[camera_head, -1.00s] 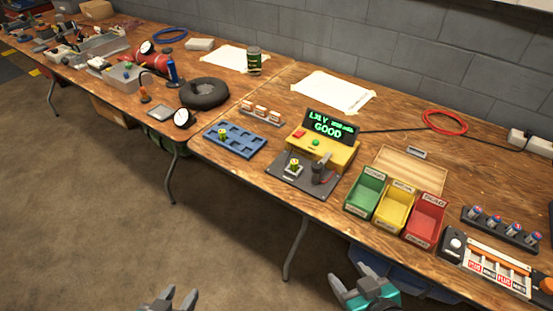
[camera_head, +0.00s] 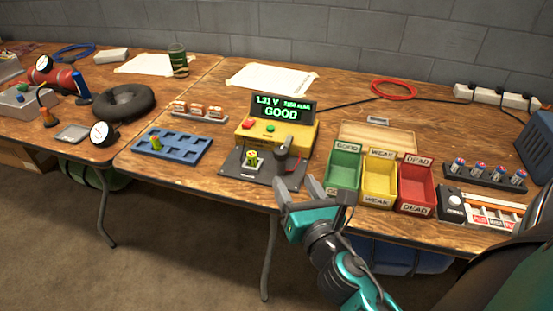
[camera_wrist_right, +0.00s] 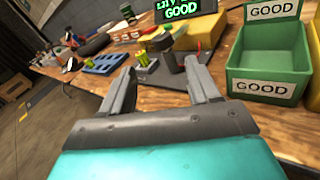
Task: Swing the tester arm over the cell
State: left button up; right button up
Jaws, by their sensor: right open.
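The yellow tester (camera_head: 280,133) stands mid-table, its lit display (camera_head: 282,109) reading 1.31 V and GOOD. A yellow-green cell (camera_head: 251,158) stands upright in a holder on the tester's dark base plate (camera_head: 232,166). The dark grey tester arm (camera_head: 285,155) is to the right of the cell, not over it. My right gripper (camera_head: 296,188) is open and empty at the table's front edge, just in front of the tester arm. In the right wrist view the tester arm (camera_wrist_right: 170,60) shows beyond and between the open fingers (camera_wrist_right: 160,82). My left gripper is out of view.
Green (camera_head: 343,168), yellow (camera_head: 379,181) and red (camera_head: 415,189) bins stand close on the right. A blue tray (camera_head: 186,148) holding one cell is on the left. A black cable (camera_head: 340,104) runs behind the tester to a power strip (camera_head: 500,98).

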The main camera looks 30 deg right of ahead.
aim_at(279, 146)
jog(key=shift+d+n, duration=0.15)
jog(key=shift+n, duration=0.55)
jog(key=shift+w+r+n, duration=0.1)
jog(key=shift+r+n, duration=0.05)
jog(key=shift+n, duration=0.15)
jog(key=shift+w+d+r, duration=0.15)
jog(key=shift+w, duration=0.1)
jog(key=p+x, duration=0.2)
jog(key=x, duration=0.3)
jog(key=shift+w+r, duration=0.2)
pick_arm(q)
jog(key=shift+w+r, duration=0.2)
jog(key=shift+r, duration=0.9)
pick_arm(e)
jog(key=x, duration=0.7)
jog(key=shift+d+f, duration=0.1)
jog(key=shift+s, duration=0.1)
grip_shut()
